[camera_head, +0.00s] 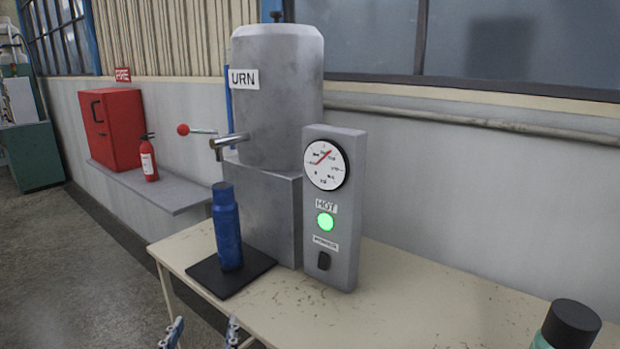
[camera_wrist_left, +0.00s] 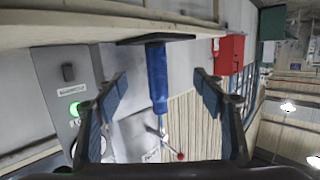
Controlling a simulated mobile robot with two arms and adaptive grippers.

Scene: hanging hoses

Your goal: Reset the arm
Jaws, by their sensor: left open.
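My left gripper (camera_head: 202,334) shows at the bottom edge of the head view, only its two fingertips visible, in front of the table. In the left wrist view the left gripper (camera_wrist_left: 159,82) is open, its fingers spread wide with nothing between them. A blue bottle (camera_head: 227,232) stands upright on a black mat (camera_head: 202,270) under the urn's spout, beyond the gripper and apart from it. The blue bottle also appears in the left wrist view (camera_wrist_left: 157,78), where the picture is upside down. My right gripper is not in view.
The grey urn (camera_head: 280,100) has a spout and a red-knobbed lever (camera_head: 183,129). A gauge box (camera_head: 336,215) with a green light stands beside it. A black-capped bottle (camera_head: 570,325) is at the lower right. The table front (camera_head: 400,310) is clear. A red extinguisher (camera_head: 149,160) stands on a shelf.

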